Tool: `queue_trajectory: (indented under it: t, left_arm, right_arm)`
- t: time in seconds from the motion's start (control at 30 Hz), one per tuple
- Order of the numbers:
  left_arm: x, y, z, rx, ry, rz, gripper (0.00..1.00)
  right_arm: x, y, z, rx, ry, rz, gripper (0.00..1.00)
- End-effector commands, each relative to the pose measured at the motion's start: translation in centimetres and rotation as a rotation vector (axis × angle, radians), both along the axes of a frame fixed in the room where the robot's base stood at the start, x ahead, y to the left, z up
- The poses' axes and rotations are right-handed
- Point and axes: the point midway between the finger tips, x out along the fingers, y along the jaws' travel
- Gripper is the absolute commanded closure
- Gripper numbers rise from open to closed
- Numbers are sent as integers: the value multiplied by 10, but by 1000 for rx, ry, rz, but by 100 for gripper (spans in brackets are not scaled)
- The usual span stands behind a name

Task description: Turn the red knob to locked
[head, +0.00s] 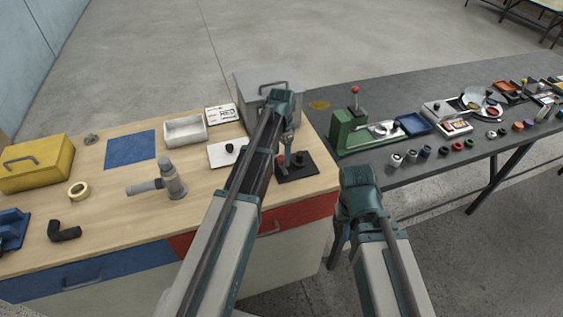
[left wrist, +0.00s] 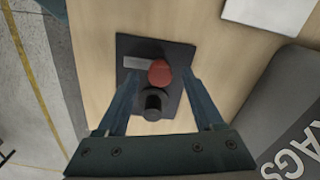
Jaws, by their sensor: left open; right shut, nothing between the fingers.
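The red knob (head: 281,160) stands on a small black plate (head: 297,172) near the right end of the wooden bench. In the left wrist view the red knob (left wrist: 160,71) shows from above, with a black knob (left wrist: 153,103) beside it and a pale label on the plate. My left gripper (head: 290,155) points down over the plate. It is open, its fingertips (left wrist: 160,77) on either side of the red knob with gaps showing. The knob's setting cannot be read. My right gripper (head: 341,232) hangs beyond the bench's right end, shut and empty, partly hidden by its arm.
A grey metal box (head: 262,88) stands behind the plate, and a white plate with a black knob (head: 228,152) lies to its left. A grey pipe fitting (head: 172,182) stands further left. The dark table (head: 400,180) at right holds a green press (head: 349,130).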

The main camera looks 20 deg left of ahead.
Motion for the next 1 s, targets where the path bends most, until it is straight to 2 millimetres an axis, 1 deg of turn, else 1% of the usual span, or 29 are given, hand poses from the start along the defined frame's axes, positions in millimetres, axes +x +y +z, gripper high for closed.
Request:
queue_trajectory:
  t: [0.03,0.07,0.33,0.37,0.4,0.47,0.5,0.57,0.6,0.73,1.0]
  left_arm:
    - [0,0,-6,0,0,0,31]
    - [0,0,-7,0,0,0,31]
    - [0,0,-6,0,0,0,31]
    - [0,0,-6,0,0,0,33]
    - [0,0,-6,0,0,0,40]
    - [0,0,-6,0,0,0,51]
    - [0,0,-6,0,0,0,58]
    - [0,0,-6,0,0,0,69]
    - [0,0,-6,0,0,0,76]
    - [0,0,-6,0,0,0,100]
    - [0,0,-6,0,0,11,100]
  right_arm:
    - [0,0,-6,0,0,0,100]
    - [0,0,-7,0,0,0,100]
    - [0,0,-6,0,0,0,100]
    - [0,0,-6,0,0,0,100]
    - [0,0,-6,0,0,0,100]
    - [0,0,-6,0,0,0,100]
    - [0,0,-6,0,0,0,100]
    - [0,0,-6,0,0,0,100]
    - [0,0,-6,0,0,0,100]
    - [0,0,-6,0,0,0,100]
    - [0,0,-6,0,0,0,100]
